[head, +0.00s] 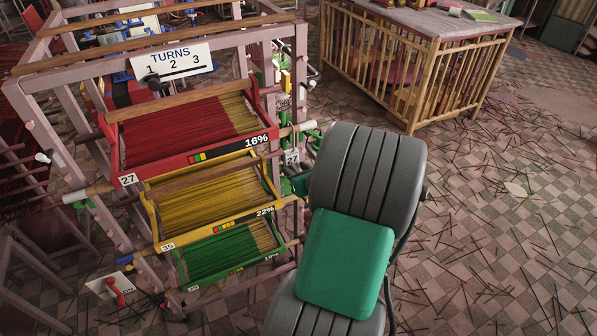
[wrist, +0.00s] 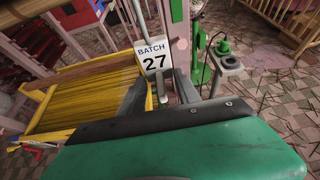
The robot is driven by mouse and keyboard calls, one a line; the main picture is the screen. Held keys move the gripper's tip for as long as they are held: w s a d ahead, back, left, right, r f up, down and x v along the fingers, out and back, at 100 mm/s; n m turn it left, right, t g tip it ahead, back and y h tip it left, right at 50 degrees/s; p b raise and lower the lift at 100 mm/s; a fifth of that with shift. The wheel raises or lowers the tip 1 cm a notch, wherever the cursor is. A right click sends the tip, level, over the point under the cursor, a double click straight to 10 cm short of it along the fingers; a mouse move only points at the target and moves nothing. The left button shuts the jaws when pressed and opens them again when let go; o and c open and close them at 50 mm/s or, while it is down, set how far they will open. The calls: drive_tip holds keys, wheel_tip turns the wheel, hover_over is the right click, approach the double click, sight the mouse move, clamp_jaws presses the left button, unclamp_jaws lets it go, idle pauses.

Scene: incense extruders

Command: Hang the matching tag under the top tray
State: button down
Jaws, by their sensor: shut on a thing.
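The red top tray (head: 185,162) holds red sticks and shows the number 27 and 16% on its front. A white tag reading BATCH 27 (wrist: 153,57) is upright between and just beyond the fingertips of my gripper (wrist: 161,88). My gripper is shut on the tag, though the exact grip spot is partly hidden. In the head view the tag (head: 291,157) shows small at the right of the rack, beside the right ends of the red and yellow trays. My arm hides most of the gripper there.
Below the red tray are a yellow tray (head: 212,220), also in the wrist view (wrist: 37,119), and a green tray (head: 262,254). A TURNS board (head: 172,62) hangs above. A slatted wooden crate table (head: 437,64) stands behind. The floor at right has scattered sticks.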

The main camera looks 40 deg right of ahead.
drive_tip(key=shift+f, duration=0.2)
drive_tip(key=shift+c, duration=2.3)
unclamp_jaws()
drive_tip(key=shift+s, duration=0.1)
drive_tip(key=s+a+p, duration=0.2)
drive_tip(key=s, duration=0.6)
drive_tip(key=shift+s+a, duration=0.25)
drive_tip(key=shift+a, duration=0.05)
